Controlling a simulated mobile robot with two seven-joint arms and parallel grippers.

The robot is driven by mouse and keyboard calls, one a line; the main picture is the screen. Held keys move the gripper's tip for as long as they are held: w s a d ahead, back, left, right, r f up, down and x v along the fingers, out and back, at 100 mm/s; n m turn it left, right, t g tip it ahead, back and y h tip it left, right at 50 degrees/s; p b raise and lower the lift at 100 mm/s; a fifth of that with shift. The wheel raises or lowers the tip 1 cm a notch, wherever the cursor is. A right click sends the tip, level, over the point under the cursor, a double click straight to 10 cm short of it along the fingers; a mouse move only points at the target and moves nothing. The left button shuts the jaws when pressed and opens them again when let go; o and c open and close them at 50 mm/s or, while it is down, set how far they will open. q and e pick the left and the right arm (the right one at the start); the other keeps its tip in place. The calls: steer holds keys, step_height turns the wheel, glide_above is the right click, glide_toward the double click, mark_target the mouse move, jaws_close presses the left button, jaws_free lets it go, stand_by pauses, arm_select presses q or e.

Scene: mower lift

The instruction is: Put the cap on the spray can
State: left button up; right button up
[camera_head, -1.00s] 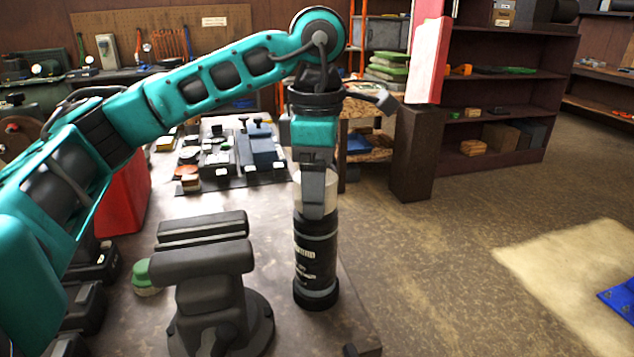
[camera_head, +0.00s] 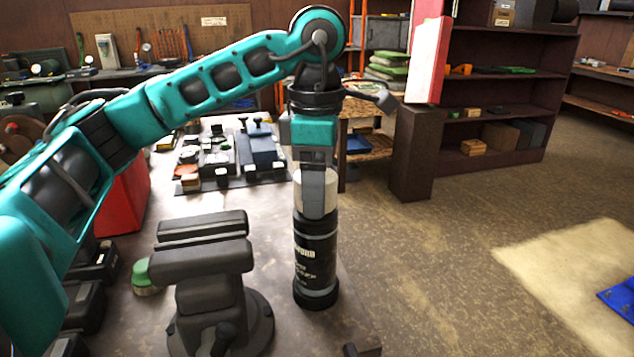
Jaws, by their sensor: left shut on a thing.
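The black spray can (camera_head: 315,262) stands upright on the bench, right of the vise. A whitish cap (camera_head: 331,198) is at the top of the can, directly in line with it. My left gripper (camera_head: 317,205) points straight down over the can and is shut on the cap; its near finger hides the cap's middle. The cap's lower edge meets the can's top, but I cannot tell whether it is fully seated. My right gripper is not in view.
A dark bench vise (camera_head: 205,275) stands close left of the can, with a green-topped object (camera_head: 143,275) beside it. A mat with several small items (camera_head: 235,155) lies behind. A red container (camera_head: 124,200) is at left. The bench's right edge is near the can.

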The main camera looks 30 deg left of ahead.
arm_select(q)
steer(key=shift+r, duration=0.15)
steer(key=shift+r+p, duration=0.5)
steer(key=shift+p, duration=0.1)
steer(key=shift+r, duration=0.1)
steer(key=shift+f+b, duration=0.9)
steer(key=shift+f, duration=0.3)
stand_by(0.8)
steer(key=o, duration=0.7)
